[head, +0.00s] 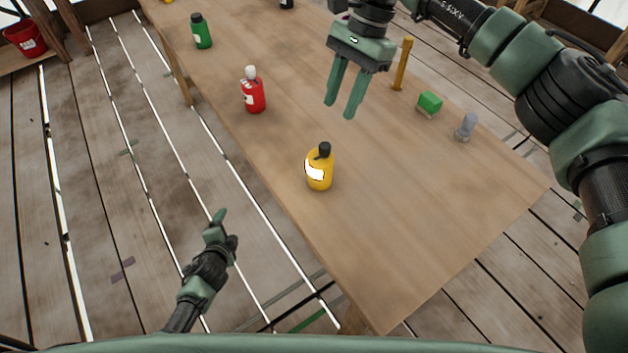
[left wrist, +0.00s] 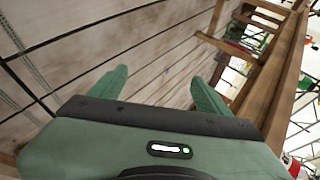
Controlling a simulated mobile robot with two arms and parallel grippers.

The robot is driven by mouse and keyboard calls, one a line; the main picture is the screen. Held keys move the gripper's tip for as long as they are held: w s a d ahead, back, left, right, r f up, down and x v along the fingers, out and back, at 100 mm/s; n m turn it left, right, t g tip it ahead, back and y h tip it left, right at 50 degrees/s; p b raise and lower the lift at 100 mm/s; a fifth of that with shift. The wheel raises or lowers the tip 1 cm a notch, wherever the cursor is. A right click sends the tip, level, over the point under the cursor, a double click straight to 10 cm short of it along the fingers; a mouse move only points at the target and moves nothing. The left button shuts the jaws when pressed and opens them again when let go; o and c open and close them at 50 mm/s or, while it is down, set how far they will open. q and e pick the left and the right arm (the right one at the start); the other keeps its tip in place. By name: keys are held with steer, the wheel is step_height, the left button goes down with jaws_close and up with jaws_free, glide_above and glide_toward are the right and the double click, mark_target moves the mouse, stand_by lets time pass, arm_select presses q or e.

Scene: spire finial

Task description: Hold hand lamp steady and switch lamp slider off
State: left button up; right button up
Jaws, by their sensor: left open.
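I cannot surely tell which thing is the hand lamp. A yellow bottle-shaped body (head: 320,172) with a black top and a bright white patch stands upright near the table's near left edge; no slider can be made out on it. My left gripper (head: 218,217) is off the table's left side, over the floor, apart from everything. In the left wrist view its two fingers (left wrist: 160,88) are spread with nothing between them. My right gripper (head: 339,98) hangs above the table, beyond the yellow thing, with its fingers apart and empty.
On the wooden table (head: 420,215) stand a red bottle (head: 254,96), a green bottle (head: 202,33), a green block (head: 429,104), a small grey object (head: 466,127) and an upright yellow post (head: 403,65). The table's near right part is clear. A red bucket (head: 25,38) is far left.

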arm_select(q)
steer(key=w+d+r+m+t, duration=0.1)
steer(key=w+r+m+t, duration=0.1)
steer(key=w+r, duration=0.35)
steer(key=w+d+r+m+t, duration=0.1)
steer(key=w+r+m+t, duration=0.15)
steer(key=r, duration=0.65)
step_height(320, 180, up, 19)
steer(key=m+t+h, duration=0.3)
steer(key=m+h, duration=0.4)
steer(key=m, duration=1.3)
glide_above(317, 175)
steer(key=a, duration=0.2)
steer(key=shift+g+y, duration=0.35)
steer(key=shift+y, duration=0.15)
steer(key=f, duration=0.2)
steer(key=s+d+f, duration=0.1)
steer(key=s+f, duration=0.1)
steer(key=f, duration=0.1)
steer(key=shift+d+f, duration=0.25)
steer(key=shift+f, duration=0.1)
steer(key=shift+w+f, duration=0.2)
steer(key=shift+w, duration=0.05)
steer(key=x, duration=0.7)
steer(key=shift+w, duration=0.1)
